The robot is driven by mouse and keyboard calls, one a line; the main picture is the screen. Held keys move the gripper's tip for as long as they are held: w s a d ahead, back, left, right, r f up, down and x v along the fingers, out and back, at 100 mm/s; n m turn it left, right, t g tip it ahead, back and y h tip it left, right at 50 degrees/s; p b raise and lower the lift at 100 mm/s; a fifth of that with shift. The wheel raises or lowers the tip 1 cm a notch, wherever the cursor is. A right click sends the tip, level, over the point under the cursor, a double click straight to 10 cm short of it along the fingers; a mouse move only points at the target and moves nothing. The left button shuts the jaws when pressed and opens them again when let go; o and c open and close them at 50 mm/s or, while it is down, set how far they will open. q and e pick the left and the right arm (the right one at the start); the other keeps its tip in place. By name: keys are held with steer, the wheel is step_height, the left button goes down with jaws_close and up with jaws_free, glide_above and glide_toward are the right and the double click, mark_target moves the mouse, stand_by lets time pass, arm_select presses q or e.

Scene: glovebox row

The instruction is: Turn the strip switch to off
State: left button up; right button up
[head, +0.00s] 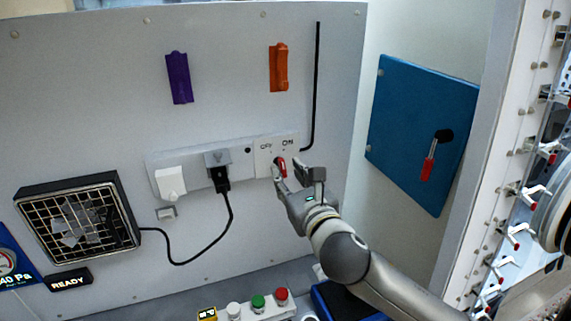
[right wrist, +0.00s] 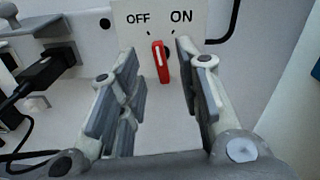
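The red strip switch (head: 282,166) is a small lever at the right end of a white power strip (head: 236,151) on the grey wall panel. In the right wrist view the switch (right wrist: 160,63) stands below the printed words OFF, on the left, and ON, on the right. Its white-marked top points up between the two words, leaning slightly left. My right gripper (head: 291,172) is at the switch. In the right wrist view its fingers (right wrist: 155,65) are open on both sides of the lever, with gaps visible. My left gripper is not in view.
A black plug (head: 221,180) and a white plug (head: 170,182) sit in the strip. A cable runs from the black plug to a fan grille (head: 80,218). A blue panel (head: 415,130) with a red-handled latch is at right. Coloured buttons (head: 258,302) are below.

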mark_target(283, 168)
steer(key=shift+p+x, duration=0.3)
steer(key=shift+x, duration=1)
jaws_close()
